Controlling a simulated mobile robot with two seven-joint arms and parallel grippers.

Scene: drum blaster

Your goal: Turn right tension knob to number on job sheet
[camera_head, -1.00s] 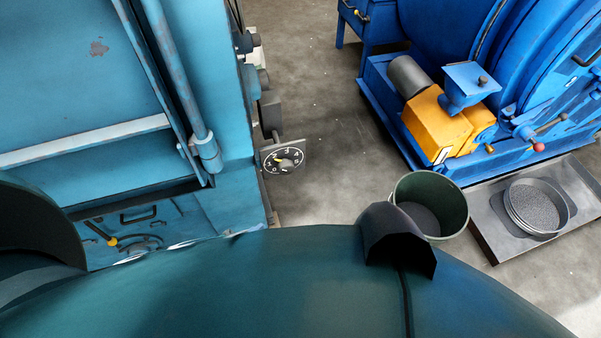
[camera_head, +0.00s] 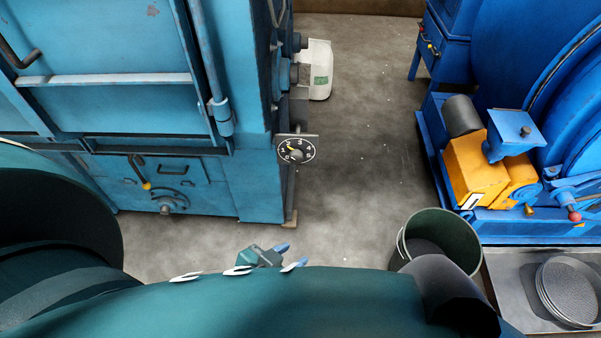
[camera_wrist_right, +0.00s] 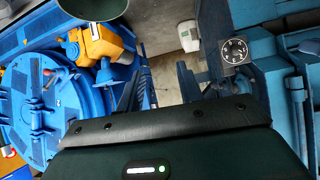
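A round black dial with white numbers and a small yellow mark (camera_head: 297,150) sits on a plate at the right side of the light-blue cabinet. Its yellow mark is on the upper-left part; I cannot tell the exact number. The dial also shows at upper right in the right wrist view (camera_wrist_right: 236,50). I see no readable job sheet.
The light-blue cabinet (camera_head: 240,180) stands at left. A blue drum machine with a yellow gearbox (camera_head: 475,170) is at right. A green bucket (camera_head: 440,228) and a metal tray (camera_head: 510,290) are at lower right. A white container (camera_head: 319,75) is behind. Floor between is clear.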

